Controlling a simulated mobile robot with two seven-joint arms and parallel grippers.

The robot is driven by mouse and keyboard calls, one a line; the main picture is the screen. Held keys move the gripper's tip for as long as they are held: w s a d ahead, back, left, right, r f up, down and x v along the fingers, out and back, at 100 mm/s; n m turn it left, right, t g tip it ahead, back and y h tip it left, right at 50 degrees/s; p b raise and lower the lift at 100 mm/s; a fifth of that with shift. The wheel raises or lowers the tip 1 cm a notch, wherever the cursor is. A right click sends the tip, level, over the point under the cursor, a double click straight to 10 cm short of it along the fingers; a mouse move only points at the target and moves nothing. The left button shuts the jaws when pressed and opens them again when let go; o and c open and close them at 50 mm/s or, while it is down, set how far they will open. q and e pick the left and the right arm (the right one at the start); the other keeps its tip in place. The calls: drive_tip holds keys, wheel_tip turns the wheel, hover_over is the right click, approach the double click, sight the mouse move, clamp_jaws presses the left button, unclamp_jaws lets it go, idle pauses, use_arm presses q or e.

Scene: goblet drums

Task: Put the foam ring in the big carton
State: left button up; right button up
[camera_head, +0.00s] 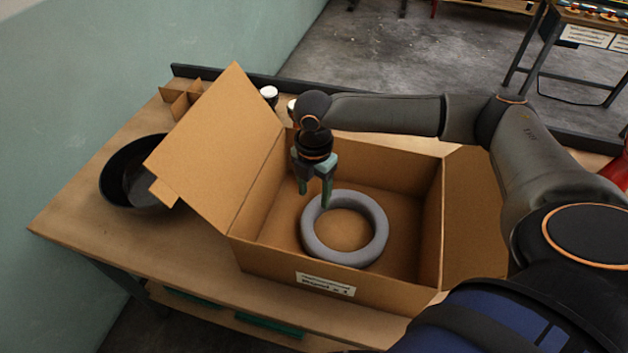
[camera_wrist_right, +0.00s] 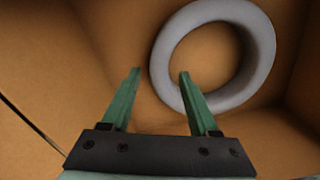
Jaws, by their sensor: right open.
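The grey foam ring (camera_head: 374,243) lies inside the big carton (camera_head: 268,262), on its floor. The carton stands open on the workbench with a flap raised on the left and another on the right. My right gripper (camera_head: 314,198) is over the carton, pointing down, at the ring's upper left edge. In the right wrist view the green fingers (camera_wrist_right: 158,75) are spread, with nothing held between them, and the ring (camera_wrist_right: 262,45) lies beyond them, partly overlapped by one finger. Whether a finger touches the ring I cannot tell. My left gripper is not in view.
A black bowl (camera_head: 118,175) sits left of the carton, partly behind its flap. A cardboard divider (camera_head: 181,102) and a white-topped jar (camera_head: 269,93) stand at the back. The bench (camera_head: 95,232) is clear at front left. A wall rises on the left.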

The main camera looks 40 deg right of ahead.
wheel_tip(320, 180, up, 7)
